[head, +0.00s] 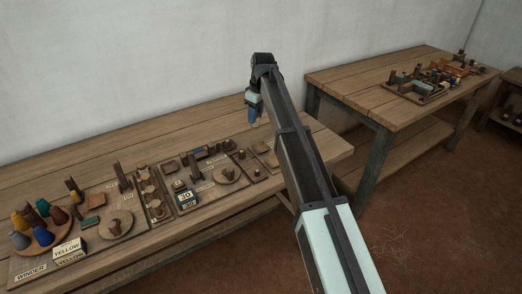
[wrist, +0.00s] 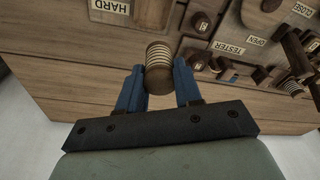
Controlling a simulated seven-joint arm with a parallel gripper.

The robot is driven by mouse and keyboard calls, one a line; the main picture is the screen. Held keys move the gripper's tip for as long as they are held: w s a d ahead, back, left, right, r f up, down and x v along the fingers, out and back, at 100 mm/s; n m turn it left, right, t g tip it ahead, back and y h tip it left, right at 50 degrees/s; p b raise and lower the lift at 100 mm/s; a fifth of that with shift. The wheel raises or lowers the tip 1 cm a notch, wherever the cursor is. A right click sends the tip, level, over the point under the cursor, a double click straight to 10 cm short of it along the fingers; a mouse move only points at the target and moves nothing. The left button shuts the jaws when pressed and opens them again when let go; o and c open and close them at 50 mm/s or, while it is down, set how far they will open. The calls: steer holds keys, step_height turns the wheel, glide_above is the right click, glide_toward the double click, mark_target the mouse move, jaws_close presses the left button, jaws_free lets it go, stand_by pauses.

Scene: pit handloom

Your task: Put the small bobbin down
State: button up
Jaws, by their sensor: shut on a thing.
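The small bobbin (wrist: 158,58), brown with pale ribbed winding, is between the two blue fingertips of my gripper (wrist: 159,75) in the wrist view. My gripper is shut on it, one finger at each side. In the head view my gripper (head: 253,119) is over the back of the near bench, beyond the boards. The bobbin cannot be made out there.
The near bench (head: 150,130) carries boards with wooden parts, a "YELLOW" block (head: 69,252) and coloured cones on a round tray (head: 38,246). In the wrist view, labels "HARD" (wrist: 109,6) and "TESTER" (wrist: 228,48) lie nearby. A second bench (head: 350,80) stands right.

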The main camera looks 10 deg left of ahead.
steer(key=shift+s+d+f+n+g, duration=0.1)
steer(key=shift+d+f+n, duration=0.45)
steer(key=shift+f, duration=1.15)
steer(key=shift+s+d+f+n+g, duration=0.1)
steer(key=shift+s+d+f+n, duration=0.1)
steer(key=shift+f+n, duration=1.05)
steer(key=shift+s+d+f+n+g, duration=0.1)
steer(key=shift+d+f+n, duration=0.25)
steer(key=shift+f, duration=1.75)
steer(key=shift+f, duration=0.15)
steer(key=o, duration=1)
steer(key=r, duration=0.4)
steer(key=d+r, duration=0.1)
steer(key=r, duration=0.3)
steer(key=d+r, duration=0.1)
steer(key=r, duration=0.3)
steer(key=shift+r, duration=0.1)
steer(key=shift+w, duration=0.1)
